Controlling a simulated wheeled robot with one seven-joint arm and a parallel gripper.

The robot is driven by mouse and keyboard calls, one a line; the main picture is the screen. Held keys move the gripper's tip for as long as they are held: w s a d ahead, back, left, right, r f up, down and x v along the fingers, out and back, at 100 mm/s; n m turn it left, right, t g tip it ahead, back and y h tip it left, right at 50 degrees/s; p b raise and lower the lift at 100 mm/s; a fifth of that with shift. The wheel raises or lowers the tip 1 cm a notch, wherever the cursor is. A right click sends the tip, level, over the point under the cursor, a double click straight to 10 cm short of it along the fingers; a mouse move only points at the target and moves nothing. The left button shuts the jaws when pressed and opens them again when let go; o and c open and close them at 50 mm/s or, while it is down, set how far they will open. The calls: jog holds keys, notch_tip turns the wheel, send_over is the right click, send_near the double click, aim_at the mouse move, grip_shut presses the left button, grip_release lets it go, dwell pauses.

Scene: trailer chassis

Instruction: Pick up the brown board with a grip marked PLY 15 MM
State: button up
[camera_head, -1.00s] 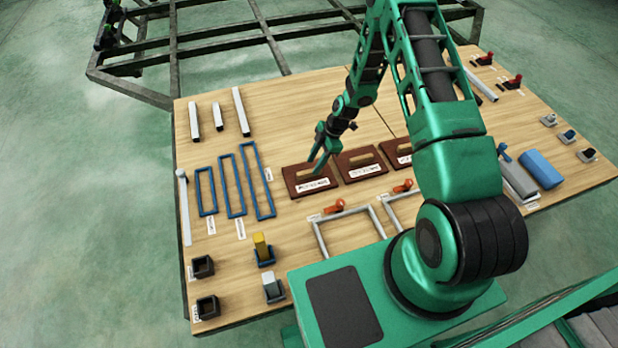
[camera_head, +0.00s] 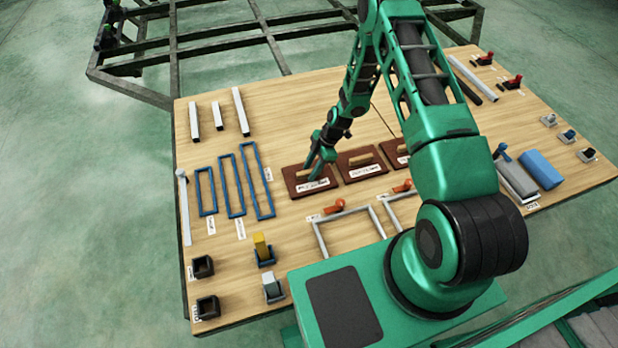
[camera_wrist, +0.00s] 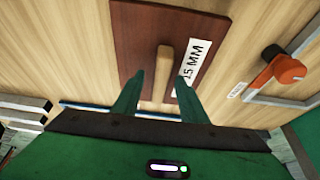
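Brown boards with wooden grips lie in a row on the table. The left one (camera_head: 297,184) is below my gripper (camera_head: 316,177); the middle one (camera_head: 350,172) and a third (camera_head: 393,148), partly behind my arm, are to its right. In the wrist view the board below me (camera_wrist: 130,40) has a white label reading "15 MM"; its start is hidden by a finger. My gripper's fingers (camera_wrist: 157,92) are open, one on each side of the wooden grip (camera_wrist: 164,66), with gaps showing. I cannot tell how far down they reach.
Blue frames (camera_head: 231,185) lie left of the boards. A grey frame with an orange clamp (camera_head: 334,206) is in front. Black holders (camera_head: 203,267) stand at the front left. A dark metal chassis (camera_head: 190,52) is behind the table.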

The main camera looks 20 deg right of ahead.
jog(key=shift+f, duration=0.1)
jog(key=shift+c, duration=0.3)
grip_shut()
dwell(1.3)
